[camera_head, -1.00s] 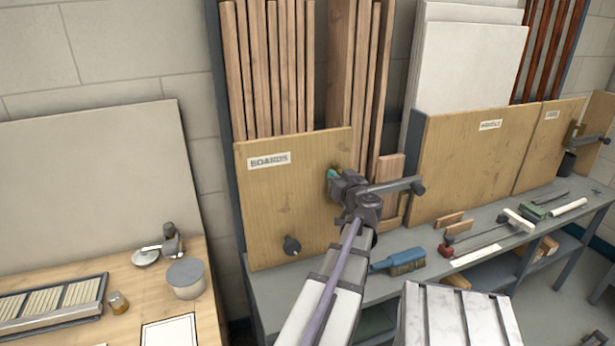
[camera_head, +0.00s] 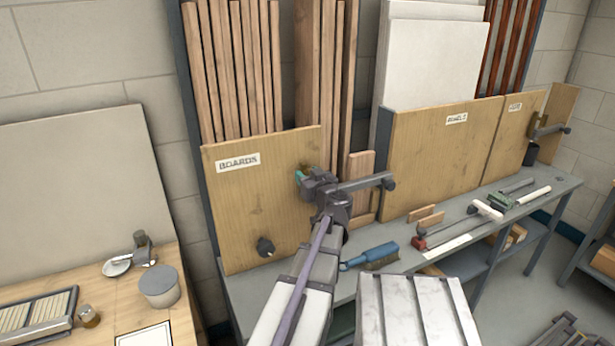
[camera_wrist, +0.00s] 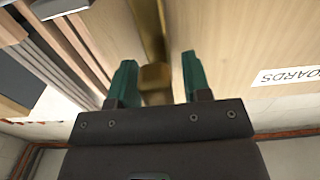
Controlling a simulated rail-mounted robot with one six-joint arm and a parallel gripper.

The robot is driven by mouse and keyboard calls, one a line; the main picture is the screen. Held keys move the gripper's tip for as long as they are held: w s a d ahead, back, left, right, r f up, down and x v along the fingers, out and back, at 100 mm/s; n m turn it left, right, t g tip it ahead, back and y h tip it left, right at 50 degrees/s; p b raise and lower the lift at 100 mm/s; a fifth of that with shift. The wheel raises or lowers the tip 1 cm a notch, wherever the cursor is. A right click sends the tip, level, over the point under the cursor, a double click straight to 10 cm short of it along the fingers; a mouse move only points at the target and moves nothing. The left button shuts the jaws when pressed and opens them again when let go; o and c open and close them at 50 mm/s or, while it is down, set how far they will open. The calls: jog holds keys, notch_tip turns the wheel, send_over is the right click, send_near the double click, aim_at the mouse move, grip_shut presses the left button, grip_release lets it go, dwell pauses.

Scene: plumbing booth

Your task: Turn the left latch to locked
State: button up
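The left latch (camera_wrist: 155,78) is a brass piece on the wooden BOARDS panel. In the wrist view it reaches down from the top edge, between my fingers. In the head view only a bit of brass (camera_head: 306,167) shows behind my gripper (camera_head: 301,175), at the panel's upper right. My gripper also shows in the wrist view (camera_wrist: 156,82), its two green fingers apart, one on each side of the brass. Gaps show on both sides, so it looks open and not clamped. The latch's full angle is hidden in the head view.
Another brass-and-grey fitting (camera_head: 540,128) is at the far right. A wooden table (camera_head: 180,270) is at left.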

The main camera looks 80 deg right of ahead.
jog(key=shift+o, duration=0.3)
jog(key=v, duration=1.1)
jog(key=shift+w, duration=0.1)
